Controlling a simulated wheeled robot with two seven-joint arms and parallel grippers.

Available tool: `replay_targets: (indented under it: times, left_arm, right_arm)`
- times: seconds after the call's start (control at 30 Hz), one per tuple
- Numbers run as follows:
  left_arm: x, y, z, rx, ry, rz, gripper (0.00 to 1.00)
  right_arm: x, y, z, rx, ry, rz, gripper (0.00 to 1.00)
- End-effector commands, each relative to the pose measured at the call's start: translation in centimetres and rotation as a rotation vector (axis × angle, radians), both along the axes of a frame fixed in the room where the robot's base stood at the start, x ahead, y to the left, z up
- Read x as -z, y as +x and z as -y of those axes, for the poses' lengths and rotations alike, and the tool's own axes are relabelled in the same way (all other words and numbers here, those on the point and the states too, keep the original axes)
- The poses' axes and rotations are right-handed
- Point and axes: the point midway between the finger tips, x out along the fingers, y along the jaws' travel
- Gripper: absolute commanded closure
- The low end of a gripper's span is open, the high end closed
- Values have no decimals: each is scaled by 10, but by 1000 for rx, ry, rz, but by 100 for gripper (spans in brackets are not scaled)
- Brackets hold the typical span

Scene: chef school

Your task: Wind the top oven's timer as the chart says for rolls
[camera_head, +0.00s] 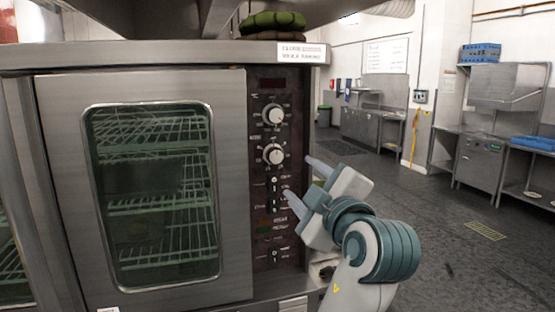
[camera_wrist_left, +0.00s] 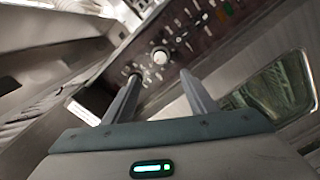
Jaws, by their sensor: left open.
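The oven (camera_head: 243,200) has a dark control panel (camera_head: 290,85) right of its glass door. Two pale round dials with printed marks sit on it, an upper dial (camera_head: 273,114) and a lower dial (camera_head: 273,153). Their settings are too small to read. My left gripper (camera_head: 297,176) is open and empty, fingers pointing at the panel just right of and below the lower dial. In the left wrist view a pale dial (camera_wrist_left: 160,57) shows between and beyond the fingertips (camera_wrist_left: 159,76), apart from them. A white label (camera_head: 288,53) sits on the oven's top edge; its print is unreadable. My right gripper is out of view.
Switches (camera_head: 273,190) line the panel below the dials. Green folded cloths (camera_head: 273,22) lie on top of the oven. A white board (camera_head: 385,55) hangs on the far wall. Blue crates (camera_head: 480,53) and steel counters stand far right, with open floor between.

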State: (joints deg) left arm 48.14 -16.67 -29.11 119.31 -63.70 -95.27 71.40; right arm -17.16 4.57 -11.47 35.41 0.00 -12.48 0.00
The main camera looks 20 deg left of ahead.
Motion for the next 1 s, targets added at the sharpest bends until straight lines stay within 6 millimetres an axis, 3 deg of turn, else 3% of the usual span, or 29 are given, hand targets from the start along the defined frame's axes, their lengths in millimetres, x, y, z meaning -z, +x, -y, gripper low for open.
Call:
replay_targets:
  times: [0.47,1.0]
  left_arm:
    - [-2,13,-9,-1,4,-2,48]
    - [-5,86,-60,-4,6,-4,48]
  right_arm:
    - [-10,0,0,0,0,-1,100]
    - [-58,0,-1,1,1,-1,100]
